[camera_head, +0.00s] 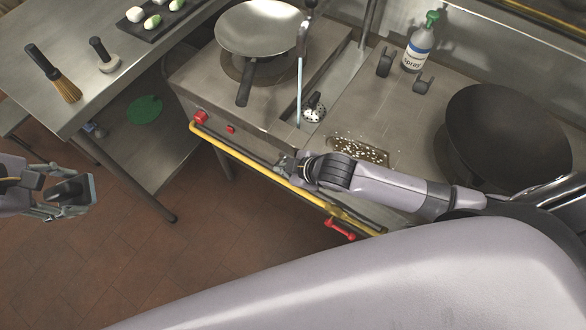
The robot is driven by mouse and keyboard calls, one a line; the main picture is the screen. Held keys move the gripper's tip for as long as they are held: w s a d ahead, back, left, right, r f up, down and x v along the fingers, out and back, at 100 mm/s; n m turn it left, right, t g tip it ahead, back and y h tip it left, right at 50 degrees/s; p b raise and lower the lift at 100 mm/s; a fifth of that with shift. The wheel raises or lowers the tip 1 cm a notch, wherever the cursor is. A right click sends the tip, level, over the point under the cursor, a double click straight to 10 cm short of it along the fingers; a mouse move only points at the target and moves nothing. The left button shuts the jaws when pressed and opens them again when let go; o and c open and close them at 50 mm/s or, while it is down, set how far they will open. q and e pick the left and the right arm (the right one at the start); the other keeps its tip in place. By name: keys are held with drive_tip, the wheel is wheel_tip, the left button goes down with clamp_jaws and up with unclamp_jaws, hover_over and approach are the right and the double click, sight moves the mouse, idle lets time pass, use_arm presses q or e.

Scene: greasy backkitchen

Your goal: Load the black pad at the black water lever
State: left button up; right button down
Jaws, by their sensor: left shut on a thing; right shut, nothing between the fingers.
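My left gripper (72,198) is at the left edge, over the floor and below the steel table. It is shut on a dark flat block with a pale edge, which looks like the black pad (68,189); the fingers partly cover it. Two short black levers stand on the range top near the spray bottle, one at its left (385,62) and one in front of it (421,86). I cannot tell which is the water lever. My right gripper (286,163) is shut and empty, above the yellow rail at the range's front.
A wok (262,27) sits on the left burner and a dark wok (508,130) at right. A spray bottle (418,50) stands at the back. A thin stream (299,90) falls from a spout. A brush (53,73) lies on the steel table (75,20).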

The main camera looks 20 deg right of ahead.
use_arm(q)
drive_tip(key=shift+r+p, duration=0.3)
drive_tip(key=shift+r, duration=0.1)
drive_tip(key=shift+s+d+r, duration=0.15)
drive_tip(key=shift+s, duration=0.05)
drive_tip(key=shift+w, duration=0.15)
use_arm(e)
drive_tip(key=d+f, duration=0.1)
drive_tip(key=f, duration=0.1)
drive_tip(key=d+f, duration=0.1)
drive_tip(key=f, duration=0.1)
drive_tip(key=shift+w+d, duration=0.1)
drive_tip(key=shift+d, duration=0.1)
